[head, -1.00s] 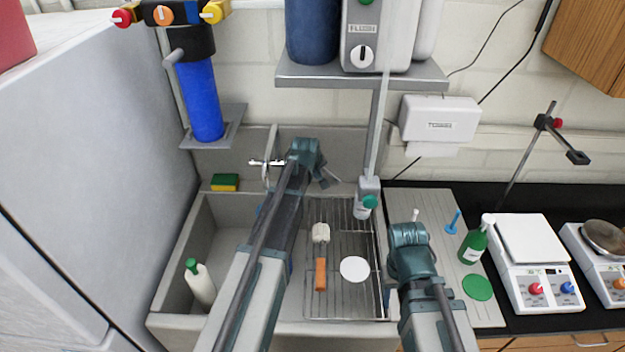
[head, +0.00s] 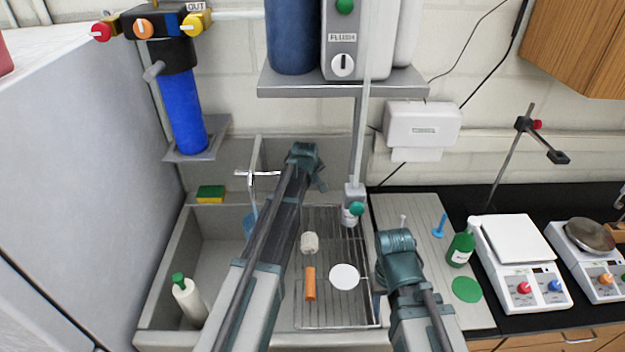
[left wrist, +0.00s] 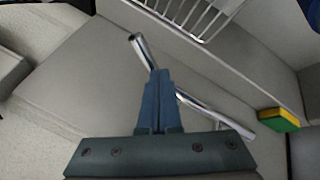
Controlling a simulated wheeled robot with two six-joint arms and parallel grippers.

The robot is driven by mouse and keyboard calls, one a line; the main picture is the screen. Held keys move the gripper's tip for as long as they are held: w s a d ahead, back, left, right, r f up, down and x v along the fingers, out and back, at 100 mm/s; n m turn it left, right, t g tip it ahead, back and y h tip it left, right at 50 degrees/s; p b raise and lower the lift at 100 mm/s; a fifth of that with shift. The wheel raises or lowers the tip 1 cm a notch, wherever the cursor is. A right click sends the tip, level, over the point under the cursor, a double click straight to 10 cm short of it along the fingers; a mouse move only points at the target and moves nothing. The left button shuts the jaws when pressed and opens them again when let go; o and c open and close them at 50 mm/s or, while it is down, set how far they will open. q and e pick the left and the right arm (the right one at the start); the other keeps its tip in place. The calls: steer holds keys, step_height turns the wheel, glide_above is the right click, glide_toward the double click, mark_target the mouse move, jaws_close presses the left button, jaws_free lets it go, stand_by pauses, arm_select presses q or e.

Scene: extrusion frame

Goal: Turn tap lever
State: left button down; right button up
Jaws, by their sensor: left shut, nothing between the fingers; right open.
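The chrome tap (head: 262,174) stands at the back of the sink, partly hidden behind my left arm. Its crossbar shows left of that arm. My left gripper (head: 318,182) is at the back of the sink, just right of the tap in the head view. In the left wrist view the shut, empty fingers (left wrist: 160,78) overlap the chrome tap (left wrist: 205,110), with one bright chrome end (left wrist: 141,50) beyond the tips. I cannot tell whether they touch it. My right gripper (head: 397,245) is over the right edge of the sink, its fingertips mostly hidden; it is open.
The sink rack (head: 328,310) holds an orange block (head: 310,284), a white disc (head: 344,277) and a white piece (head: 310,243). A yellow-green sponge (head: 210,194) lies on the back ledge. A white bottle (head: 188,300) stands at left.

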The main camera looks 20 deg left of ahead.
arm_select(q)
steer(key=s+a+f+p+v, duration=0.1)
steer(key=p+v, duration=0.8)
steer(key=v, duration=0.3)
steer(key=shift+s+a, duration=0.3)
steer(key=shift+s, duration=0.25)
arm_select(e)
step_height(320, 180, up, 9)
steer(key=shift+s+a, duration=0.15)
steer(key=shift+a, duration=0.15)
arm_select(q)
steer(key=shift+r, duration=0.1)
arm_select(e)
steer(key=shift+o, duration=0.3)
